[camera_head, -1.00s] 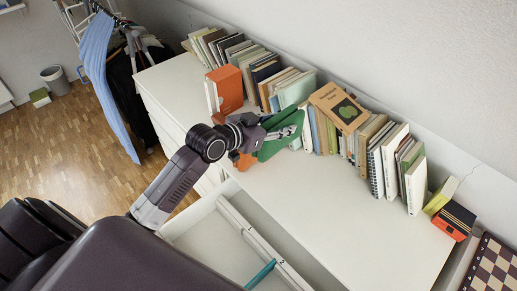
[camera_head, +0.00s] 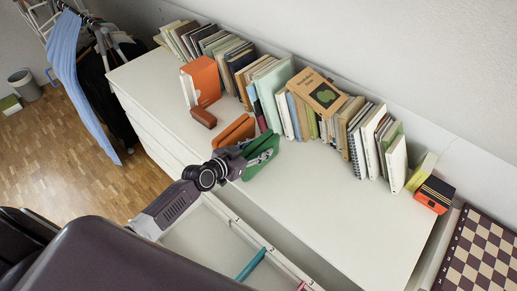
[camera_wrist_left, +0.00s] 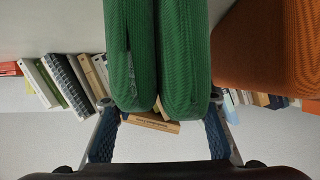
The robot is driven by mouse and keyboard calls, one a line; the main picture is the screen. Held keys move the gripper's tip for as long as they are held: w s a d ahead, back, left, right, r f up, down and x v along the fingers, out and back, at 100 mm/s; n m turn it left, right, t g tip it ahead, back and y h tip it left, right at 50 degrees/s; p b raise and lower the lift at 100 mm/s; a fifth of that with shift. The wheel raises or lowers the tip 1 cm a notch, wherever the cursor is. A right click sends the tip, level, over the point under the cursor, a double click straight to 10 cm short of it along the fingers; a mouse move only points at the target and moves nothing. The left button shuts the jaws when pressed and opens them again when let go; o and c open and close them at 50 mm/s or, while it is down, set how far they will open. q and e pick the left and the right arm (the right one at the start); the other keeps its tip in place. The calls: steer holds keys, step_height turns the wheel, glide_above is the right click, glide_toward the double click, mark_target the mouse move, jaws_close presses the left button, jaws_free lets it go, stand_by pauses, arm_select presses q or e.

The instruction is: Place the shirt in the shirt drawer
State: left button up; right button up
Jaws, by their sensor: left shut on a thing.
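A green folded shirt (camera_head: 264,150) is held over the white dresser top in the head view. My left gripper (camera_head: 258,158) is shut on it. In the left wrist view the green cloth (camera_wrist_left: 155,50) hangs folded between the two fingers (camera_wrist_left: 160,125). An open white drawer (camera_head: 200,243) sits below the dresser's front edge, partly hidden by my arm and body. A divider runs through it, and a teal item (camera_head: 251,264) lies inside. Whether the shirt touches the dresser top is hard to tell. My right gripper is out of view.
An orange folded cloth (camera_head: 234,132) lies on the dresser beside the green shirt. A small brown item (camera_head: 203,117) is farther left. A row of books (camera_head: 300,112) lines the wall. The dresser top (camera_head: 340,220) right of the shirt is clear. A chessboard (camera_head: 482,250) is at far right.

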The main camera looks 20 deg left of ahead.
arm_select(q)
steer(key=shift+r, duration=0.1)
steer(key=o, duration=1.2)
steer(key=shift+o, duration=0.2)
